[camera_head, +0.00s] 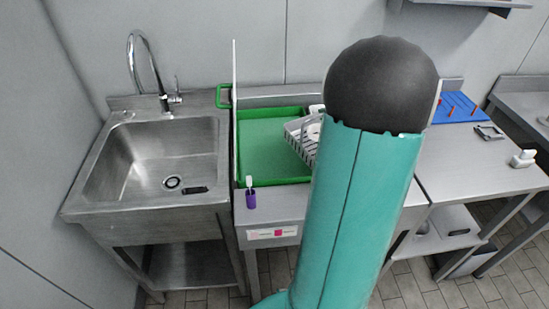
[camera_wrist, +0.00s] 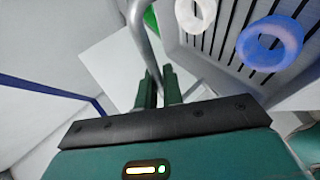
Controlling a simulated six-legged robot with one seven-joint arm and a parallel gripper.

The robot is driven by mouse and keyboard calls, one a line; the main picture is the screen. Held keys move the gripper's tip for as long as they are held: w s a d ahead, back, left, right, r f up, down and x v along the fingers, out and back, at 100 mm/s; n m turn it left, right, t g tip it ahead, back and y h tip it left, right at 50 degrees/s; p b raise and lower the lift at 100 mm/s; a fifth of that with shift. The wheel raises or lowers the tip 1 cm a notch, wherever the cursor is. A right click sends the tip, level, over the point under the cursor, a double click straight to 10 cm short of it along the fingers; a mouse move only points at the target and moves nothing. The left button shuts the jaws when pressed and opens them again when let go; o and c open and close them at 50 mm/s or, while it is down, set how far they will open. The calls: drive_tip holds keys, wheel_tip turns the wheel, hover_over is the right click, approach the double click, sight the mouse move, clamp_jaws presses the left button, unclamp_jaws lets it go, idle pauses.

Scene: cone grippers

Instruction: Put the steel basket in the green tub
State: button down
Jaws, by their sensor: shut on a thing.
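The green tub (camera_head: 262,158) sits on the counter right of the sink. The slotted steel basket (camera_head: 299,139) shows over the tub's right part, tilted and partly hidden behind my arm; I cannot tell whether it touches the tub. In the wrist view the basket (camera_wrist: 226,40) fills the upper right, with a white ring (camera_wrist: 207,16) and a blue ring (camera_wrist: 285,32) in it. My gripper (camera_wrist: 160,83) is shut on the basket's bar handle (camera_wrist: 139,30). In the head view my arm hides the gripper.
A sink (camera_head: 150,165) with a tall tap stands at left. A thin upright panel (camera_head: 235,100) stands between sink and tub. A purple bottle (camera_head: 251,198) is at the counter's front edge. A blue board with orange pegs (camera_head: 452,99) lies on the right counter, which has free room.

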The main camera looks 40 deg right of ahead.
drive_tip(key=w+a, duration=0.2)
drive_tip(key=w, duration=0.7)
drive_tip(key=w+a, duration=0.3)
drive_tip(key=w, duration=0.5)
wheel_tip(320, 180, down, 18)
drive_tip(key=shift+d, duration=0.15)
drive_tip(key=c, duration=1.5)
unclamp_jaws()
drive_tip(key=shift+c, duration=0.2)
drive_tip(key=shift+r, duration=0.1)
drive_tip(key=v, duration=1.2)
drive_tip(key=shift+d, duration=0.1)
